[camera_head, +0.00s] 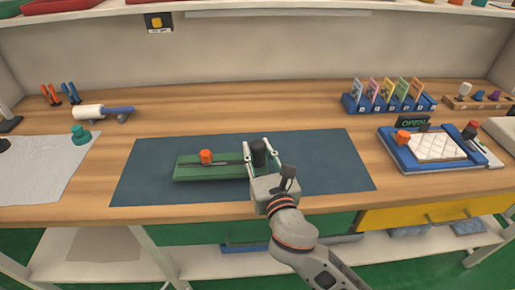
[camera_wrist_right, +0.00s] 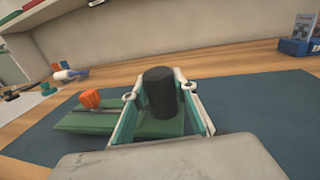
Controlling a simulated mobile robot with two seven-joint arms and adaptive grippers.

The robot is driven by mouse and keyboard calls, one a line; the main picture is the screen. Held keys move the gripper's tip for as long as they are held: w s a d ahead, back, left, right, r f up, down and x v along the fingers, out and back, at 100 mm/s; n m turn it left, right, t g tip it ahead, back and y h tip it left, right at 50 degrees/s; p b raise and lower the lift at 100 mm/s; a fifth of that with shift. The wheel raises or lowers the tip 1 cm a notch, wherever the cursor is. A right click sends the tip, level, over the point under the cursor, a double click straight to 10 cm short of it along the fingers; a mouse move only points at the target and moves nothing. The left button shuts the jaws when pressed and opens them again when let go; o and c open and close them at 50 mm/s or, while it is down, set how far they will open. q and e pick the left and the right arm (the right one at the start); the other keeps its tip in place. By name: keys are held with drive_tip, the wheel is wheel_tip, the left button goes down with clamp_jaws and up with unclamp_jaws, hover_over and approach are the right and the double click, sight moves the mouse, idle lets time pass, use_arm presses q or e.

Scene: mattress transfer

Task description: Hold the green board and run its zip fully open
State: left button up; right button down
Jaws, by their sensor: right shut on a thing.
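The green board (camera_head: 192,173) lies on the dark blue mat (camera_head: 140,178) in the middle of the worktop. An orange knob (camera_head: 206,156) stands toward its left end; it also shows in the right wrist view (camera_wrist_right: 90,98). A dark line runs along the board from the knob toward a black upright cylinder (camera_head: 259,152) at the right end. My right gripper (camera_head: 262,145) is shut on this black cylinder, with one finger on each side. In the right wrist view the cylinder (camera_wrist_right: 160,92) stands between the fingers. The gripper hides the board's right end. My left gripper is not in view.
A blue-framed tray (camera_head: 395,152) with a quilted white pad lies to the right. A blue rack (camera_head: 387,104) of coloured cards stands behind it. A white cloth (camera_head: 45,170) and a green knob (camera_head: 80,134) are at left. The mat is bare around the board.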

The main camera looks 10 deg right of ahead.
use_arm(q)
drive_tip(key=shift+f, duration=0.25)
use_arm(e)
drive_tip(key=shift+f, duration=0.35)
use_arm(q)
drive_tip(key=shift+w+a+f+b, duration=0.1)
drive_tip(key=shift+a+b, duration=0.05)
drive_tip(key=shift+b, duration=0.35)
use_arm(e)
drive_tip(key=shift+f, duration=0.6)
